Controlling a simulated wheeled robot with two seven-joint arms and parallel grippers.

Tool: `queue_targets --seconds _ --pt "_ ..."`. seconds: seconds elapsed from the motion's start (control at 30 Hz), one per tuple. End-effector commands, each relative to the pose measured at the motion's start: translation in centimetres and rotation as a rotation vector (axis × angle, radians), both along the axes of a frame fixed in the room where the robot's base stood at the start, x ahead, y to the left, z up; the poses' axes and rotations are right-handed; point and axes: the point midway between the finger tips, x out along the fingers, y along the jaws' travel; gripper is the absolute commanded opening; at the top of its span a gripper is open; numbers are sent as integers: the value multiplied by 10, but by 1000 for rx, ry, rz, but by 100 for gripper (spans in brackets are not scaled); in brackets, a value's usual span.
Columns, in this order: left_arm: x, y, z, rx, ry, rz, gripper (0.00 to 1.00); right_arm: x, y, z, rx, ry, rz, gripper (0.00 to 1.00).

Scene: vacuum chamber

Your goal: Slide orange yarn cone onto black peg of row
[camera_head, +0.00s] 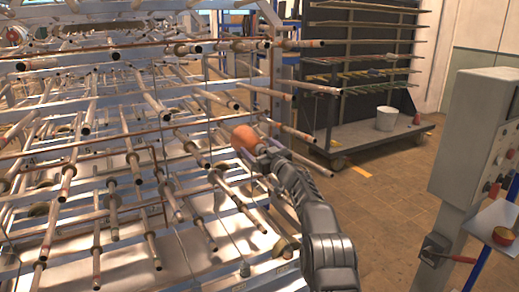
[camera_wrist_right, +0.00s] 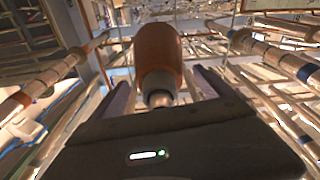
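The orange yarn cone (camera_head: 244,137) is at the right side of the peg rack, just beyond my right gripper (camera_head: 264,151). In the right wrist view the cone (camera_wrist_right: 158,52) stands centred ahead of the gripper (camera_wrist_right: 162,78), with a grey lower end and a short metallic tip facing the palm. The two dark fingers lie on either side with visible gaps, so the gripper looks open and not clamped on the cone. Black-ended pegs (camera_head: 207,165) project from the rack nearby. Whether the cone sits on a peg is hidden. My left gripper is not in view.
Rows of metal rails and pegs (camera_head: 85,128) crowd the left and middle. Pegs also flank the gripper closely in the wrist view (camera_wrist_right: 45,78). A shelf cart with a white bucket (camera_head: 386,118) stands behind. A grey control cabinet (camera_head: 478,140) is at right. The brown floor between is clear.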

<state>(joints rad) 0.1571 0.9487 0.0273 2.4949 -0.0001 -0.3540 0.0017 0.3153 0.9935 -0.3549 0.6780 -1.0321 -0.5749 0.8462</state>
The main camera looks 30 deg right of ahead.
Motion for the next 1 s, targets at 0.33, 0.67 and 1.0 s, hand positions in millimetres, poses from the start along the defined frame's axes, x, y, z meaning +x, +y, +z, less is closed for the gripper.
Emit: queue_targets --seconds 0.33,0.67,1.0 --pt "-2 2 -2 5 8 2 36 0 0 -3 0 4 -1 92" --pt "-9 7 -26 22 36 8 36 -16 -1 -6 2 3 -2 92" --pt "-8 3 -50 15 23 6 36 -60 0 -8 1 0 -2 92"
